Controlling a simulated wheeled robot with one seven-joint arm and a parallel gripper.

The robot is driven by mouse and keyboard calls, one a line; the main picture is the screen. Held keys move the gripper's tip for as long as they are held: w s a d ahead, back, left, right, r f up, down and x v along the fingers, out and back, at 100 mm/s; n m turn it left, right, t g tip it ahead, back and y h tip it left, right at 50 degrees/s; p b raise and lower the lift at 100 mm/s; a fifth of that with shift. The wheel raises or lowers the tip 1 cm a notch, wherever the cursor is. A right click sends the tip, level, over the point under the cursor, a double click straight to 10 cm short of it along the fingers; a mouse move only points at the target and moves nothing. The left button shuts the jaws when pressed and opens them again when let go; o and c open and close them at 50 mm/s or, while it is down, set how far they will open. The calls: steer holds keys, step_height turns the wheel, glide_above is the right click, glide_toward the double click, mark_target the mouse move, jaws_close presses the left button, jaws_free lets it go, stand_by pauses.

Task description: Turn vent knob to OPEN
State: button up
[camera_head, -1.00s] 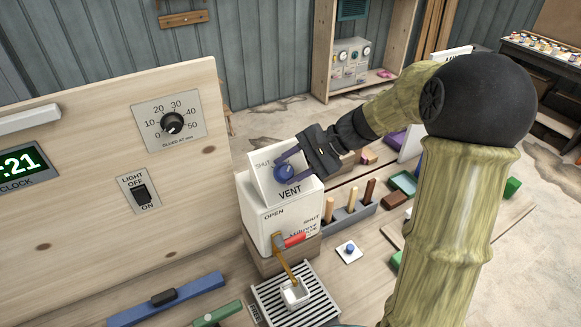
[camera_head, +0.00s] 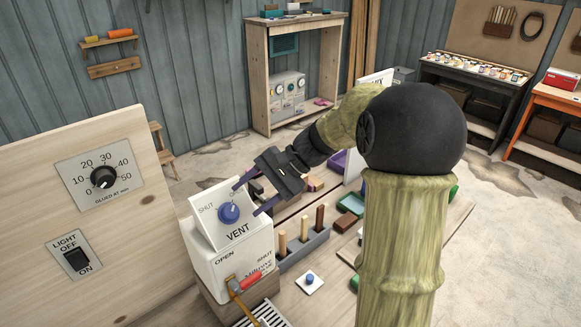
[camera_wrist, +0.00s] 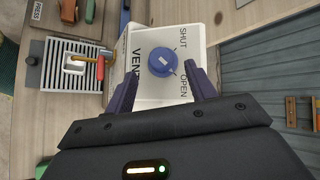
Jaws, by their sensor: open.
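The vent knob (camera_head: 229,214) is a round blue dial on a white sloped panel (camera_head: 208,228) marked SHUT and VENT. In the wrist view the knob (camera_wrist: 162,62) shows beside the words SHUT and OPEN, with a small pale mark on its face. I cannot tell surely which word the mark points at. My gripper (camera_head: 252,192) is open and empty, with its purple fingers just in front of the panel, up and right of the knob in the head view. In the wrist view the fingertips (camera_wrist: 161,74) stand apart on either side of the knob, not visibly touching it.
Below the panel, a white box (camera_head: 218,272) carries a red-handled tap (camera_head: 250,281) over a slatted drip tray (camera_wrist: 60,72). A rack of wooden pegs (camera_head: 303,247) stands to the right. A wooden board with a dial (camera_head: 103,177) and light switch (camera_head: 77,258) stands left.

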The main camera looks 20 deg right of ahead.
steer(key=b+v, duration=0.1)
steer(key=v, duration=1.1)
steer(key=shift+d, duration=0.2)
steer(key=s+a+f+n+h, duration=0.1)
steer(key=s+f+n+h, duration=0.1)
steer(key=f, duration=0.5)
steer(key=s+a+f+n+t+h, duration=0.1)
steer(key=s+a+f+n+h, duration=0.1)
steer(key=s+f, duration=0.5)
steer(key=s+a+f+n+h, duration=0.1)
steer(key=s+f+n+h, duration=0.3)
steer(key=f+h, duration=0.2)
steer(key=shift+s+a+f+t, duration=0.3)
steer(key=shift+s+a+f, duration=0.1)
steer(key=shift+f, duration=0.5)
